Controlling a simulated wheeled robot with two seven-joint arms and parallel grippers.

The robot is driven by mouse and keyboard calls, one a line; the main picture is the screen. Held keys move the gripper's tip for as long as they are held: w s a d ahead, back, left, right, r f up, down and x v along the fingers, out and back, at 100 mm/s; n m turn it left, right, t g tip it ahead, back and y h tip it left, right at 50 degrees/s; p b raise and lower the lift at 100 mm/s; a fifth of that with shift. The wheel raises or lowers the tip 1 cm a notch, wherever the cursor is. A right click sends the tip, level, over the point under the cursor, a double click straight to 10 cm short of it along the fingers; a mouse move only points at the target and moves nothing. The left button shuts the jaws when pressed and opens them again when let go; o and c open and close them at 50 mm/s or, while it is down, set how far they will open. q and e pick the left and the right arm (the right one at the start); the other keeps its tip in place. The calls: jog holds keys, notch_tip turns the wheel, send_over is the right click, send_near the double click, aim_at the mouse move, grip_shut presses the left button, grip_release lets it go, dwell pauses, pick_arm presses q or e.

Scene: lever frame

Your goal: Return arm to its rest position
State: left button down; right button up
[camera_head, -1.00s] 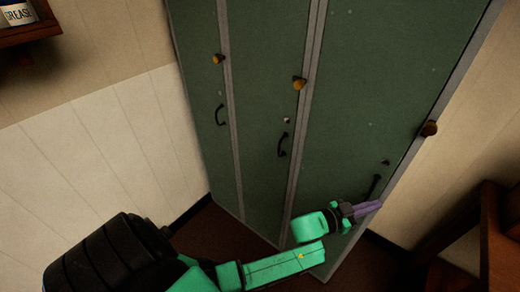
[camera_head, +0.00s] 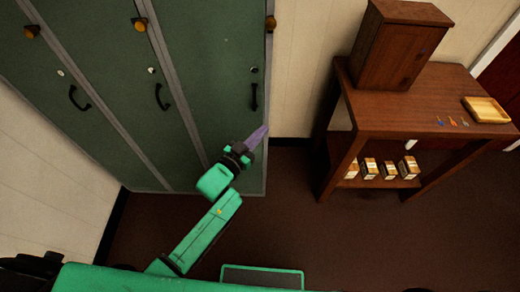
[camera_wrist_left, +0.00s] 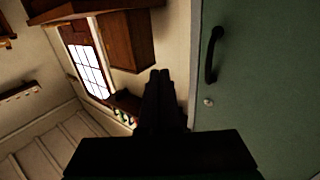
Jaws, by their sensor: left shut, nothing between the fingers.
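My left gripper (camera_head: 258,138) is at the end of the green left arm, in front of the green lockers (camera_head: 208,60). Its purple fingers are together and hold nothing. They point up and right, just below the black handle (camera_head: 254,97) of the right locker door; I cannot tell the exact gap. In the left wrist view the dark fingers (camera_wrist_left: 160,78) are closed, and the door handle (camera_wrist_left: 213,54) shows to their right, apart from them. My right gripper is not in view.
A brown wooden table (camera_head: 410,95) stands to the right, with a wooden cabinet (camera_head: 398,45), a yellow tray (camera_head: 486,109) and small coloured items on top. Several small boxes (camera_head: 369,168) sit on its lower shelf. The dark floor (camera_head: 285,215) between is clear.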

pick_arm(q)
jog(key=s, duration=0.5)
jog(key=s+a+f+n+g+y, duration=0.1)
jog(key=s+a+f+g+y, duration=0.2)
jog(key=f, duration=0.7)
jog(key=s+a+f+g+y, duration=0.1)
jog(key=s+a+f, duration=0.3)
jog(key=f, duration=0.5)
jog(key=s+a+f+n+g+y, duration=0.15)
jog(key=a+f, duration=0.35)
jog(key=f, duration=0.5)
jog(key=s+a+f+g+y, duration=0.1)
jog(key=s+a+f+g, duration=0.2)
jog(key=s, duration=0.6)
jog(key=s+a+f+n+g+y, duration=0.1)
jog(key=s+a+f+g, duration=0.1)
jog(key=s+a+f, duration=0.2)
jog(key=s+a+f+g+y, duration=0.2)
jog(key=s+f, duration=0.6)
jog(key=s, duration=0.6)
jog(key=shift+a+f+g, duration=0.15)
jog(key=shift+a+g, duration=0.65)
jog(key=shift+g, duration=0.05)
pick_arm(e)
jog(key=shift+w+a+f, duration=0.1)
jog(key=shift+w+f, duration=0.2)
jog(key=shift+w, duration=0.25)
pick_arm(q)
jog(key=shift+w+n, duration=0.1)
jog(key=shift+n, duration=0.15)
